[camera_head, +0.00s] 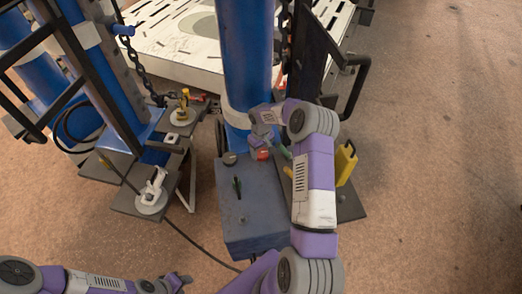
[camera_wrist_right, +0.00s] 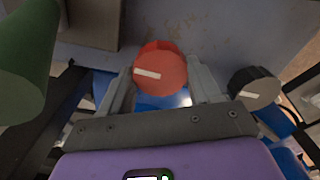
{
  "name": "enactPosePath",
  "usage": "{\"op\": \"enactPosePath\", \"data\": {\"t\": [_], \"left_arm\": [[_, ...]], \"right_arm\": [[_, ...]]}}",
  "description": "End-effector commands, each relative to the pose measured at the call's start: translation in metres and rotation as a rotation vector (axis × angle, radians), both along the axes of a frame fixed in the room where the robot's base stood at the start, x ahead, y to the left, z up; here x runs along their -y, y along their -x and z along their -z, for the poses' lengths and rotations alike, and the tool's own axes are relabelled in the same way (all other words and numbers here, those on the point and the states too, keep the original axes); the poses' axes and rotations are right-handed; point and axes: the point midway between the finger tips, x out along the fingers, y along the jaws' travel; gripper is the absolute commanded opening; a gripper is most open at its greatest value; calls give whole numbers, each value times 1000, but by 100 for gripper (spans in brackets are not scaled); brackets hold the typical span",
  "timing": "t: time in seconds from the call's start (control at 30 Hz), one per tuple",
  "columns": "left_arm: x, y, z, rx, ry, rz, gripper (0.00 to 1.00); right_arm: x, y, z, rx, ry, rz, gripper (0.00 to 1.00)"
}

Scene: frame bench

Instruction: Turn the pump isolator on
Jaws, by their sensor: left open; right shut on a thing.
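A red rotary knob with a white pointer mark, which I take for the pump isolator, sits between my right fingers in the right wrist view (camera_wrist_right: 160,68). In the head view the red knob (camera_head: 263,154) is at the far edge of the blue-grey box (camera_head: 257,215). My right gripper (camera_wrist_right: 161,82) is shut on the knob, one finger on each side. The pointer mark lies nearly level in the wrist view, slightly tilted. In the head view my right gripper (camera_head: 261,142) is partly hidden by its wrist. My left gripper (camera_head: 184,280) is open, low at the bottom left, away from the box.
A black knob (camera_wrist_right: 255,88) with a pale mark sits beside the red one; it also shows in the head view (camera_head: 229,158). A green part (camera_wrist_right: 24,60) is close at the left of the wrist view. A yellow block (camera_head: 346,163) and blue columns (camera_head: 247,60) stand nearby.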

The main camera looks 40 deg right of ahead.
Motion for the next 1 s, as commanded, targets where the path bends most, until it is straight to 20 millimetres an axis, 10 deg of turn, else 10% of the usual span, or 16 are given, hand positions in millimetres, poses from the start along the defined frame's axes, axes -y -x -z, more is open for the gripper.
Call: {"op": "enactPosePath", "data": {"t": [1.0], "left_arm": [[0, 0, 0, 0, 0, 0, 43]], "right_arm": [[-1, -1, -1, 0, 1, 885, 33]]}}
